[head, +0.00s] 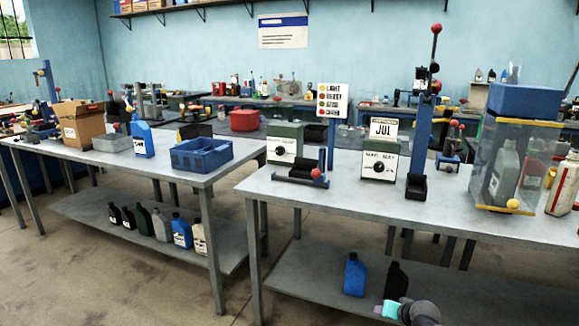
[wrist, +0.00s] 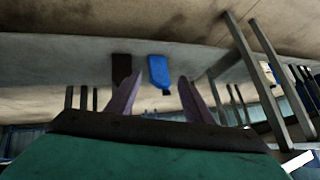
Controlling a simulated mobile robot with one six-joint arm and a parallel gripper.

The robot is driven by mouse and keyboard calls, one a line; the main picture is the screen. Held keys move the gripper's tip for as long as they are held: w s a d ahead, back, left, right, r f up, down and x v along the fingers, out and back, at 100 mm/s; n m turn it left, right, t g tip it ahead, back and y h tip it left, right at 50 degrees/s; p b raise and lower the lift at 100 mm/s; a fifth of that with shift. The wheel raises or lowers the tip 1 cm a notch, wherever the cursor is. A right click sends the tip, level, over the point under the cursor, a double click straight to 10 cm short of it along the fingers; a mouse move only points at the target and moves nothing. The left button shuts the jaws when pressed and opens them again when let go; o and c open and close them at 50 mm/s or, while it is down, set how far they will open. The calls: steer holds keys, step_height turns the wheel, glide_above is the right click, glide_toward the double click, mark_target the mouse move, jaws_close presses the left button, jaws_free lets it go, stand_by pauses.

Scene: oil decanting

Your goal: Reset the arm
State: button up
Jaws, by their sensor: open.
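My gripper (wrist: 158,98) shows in the wrist view with its two purple fingers spread apart and nothing between them. In the head view my gripper (head: 384,308) is low at the bottom edge, right of centre, in front of the right table's lower shelf. A blue bottle (head: 355,274) and a black bottle (head: 397,281) stand on that shelf, behind the gripper. The wrist view is upside down and shows the blue bottle (wrist: 158,70) and the dark bottle (wrist: 122,68) beyond the fingers, apart from them.
The right table (head: 330,205) carries two dial boxes, small stands and a clear case (head: 515,165) with bottles. The left table (head: 190,172) carries a blue crate (head: 202,153), a blue bottle and a cardboard box. Several bottles stand on its lower shelf. Table legs (head: 252,250) flank a floor gap.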

steer(key=s+a+f+n+g+y+p, duration=0.15)
steer(key=s+a+f+g+p, duration=0.55)
steer(key=s+a+f, duration=0.85)
steer(key=s+f+n+g+h+p, duration=0.1)
steer(key=s+f+g+p, duration=0.1)
steer(key=s, duration=1)
steer(key=s+f+n+g+h+p, duration=0.1)
steer(key=s+g, duration=0.4)
steer(key=s, duration=0.8)
step_height(320, 180, down, 2)
steer(key=shift+f+p, duration=0.2)
steer(key=shift+p, duration=0.45)
